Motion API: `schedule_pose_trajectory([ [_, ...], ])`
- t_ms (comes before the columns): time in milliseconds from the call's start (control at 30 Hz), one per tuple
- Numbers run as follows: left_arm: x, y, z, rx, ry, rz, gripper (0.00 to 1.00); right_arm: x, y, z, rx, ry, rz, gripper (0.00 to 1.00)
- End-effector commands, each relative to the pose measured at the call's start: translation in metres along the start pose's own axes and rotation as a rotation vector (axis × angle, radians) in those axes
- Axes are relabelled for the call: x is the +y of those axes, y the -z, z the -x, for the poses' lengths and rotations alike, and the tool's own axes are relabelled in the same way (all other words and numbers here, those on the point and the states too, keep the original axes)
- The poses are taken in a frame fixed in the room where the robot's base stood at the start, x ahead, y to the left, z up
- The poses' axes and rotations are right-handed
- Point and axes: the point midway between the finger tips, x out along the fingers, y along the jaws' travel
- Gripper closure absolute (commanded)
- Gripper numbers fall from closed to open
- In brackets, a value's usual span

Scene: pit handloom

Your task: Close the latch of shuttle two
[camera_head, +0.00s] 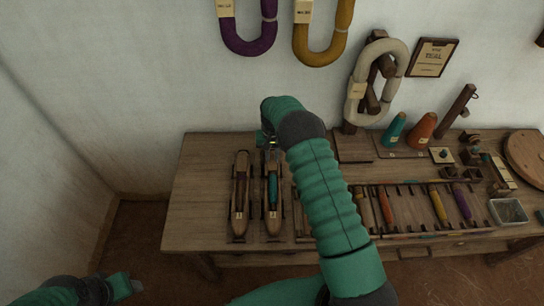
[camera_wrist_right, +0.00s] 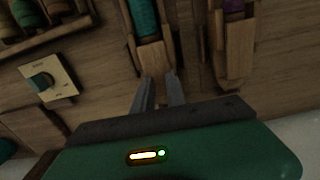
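Two wooden boat-shaped shuttles lie side by side on the table's left part. The left one (camera_head: 239,222) holds a dark bobbin, which looks purple in the wrist view (camera_wrist_right: 238,68). The right one (camera_head: 273,222) holds a teal bobbin (camera_head: 272,188). No label tells which is shuttle two. My right gripper (camera_head: 270,146) is over the far end of the teal-bobbin shuttle. In the wrist view its two grey fingers (camera_wrist_right: 160,78) are apart, just short of that shuttle's wooden end (camera_wrist_right: 152,56), with nothing clearly between them. No latch is clearly visible. My left gripper (camera_head: 132,286) is low at left, away from the table.
Right of the shuttles, a wooden rack (camera_head: 408,222) holds several coloured bobbins. A small pale plate with a teal knob (camera_wrist_right: 43,82) lies near the shuttle. Cones (camera_head: 421,130), a clear bin (camera_head: 508,212) and a round wooden piece stand farther right. Yarn hanks hang on the wall.

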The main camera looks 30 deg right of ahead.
Motion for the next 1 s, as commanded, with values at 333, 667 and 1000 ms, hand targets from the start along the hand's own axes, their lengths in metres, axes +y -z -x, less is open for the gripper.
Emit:
schedule_pose_trajectory([
  [333,0.0,0.001,0.002,0.0,0.0,0.0,0.5,0.0,0.001,0.018,0.002,0.001,0.0,0.83],
  [667,0.0,0.002,0.01,0.0,0.0,0.0,0.5,0.0,0.002,0.112,0.004,0.001,0.0,0.83],
  [1000,0.0,0.003,0.014,0.0,0.0,0.0,0.5,0.0,0.002,0.166,-0.001,0.0,0.0,0.83],
])
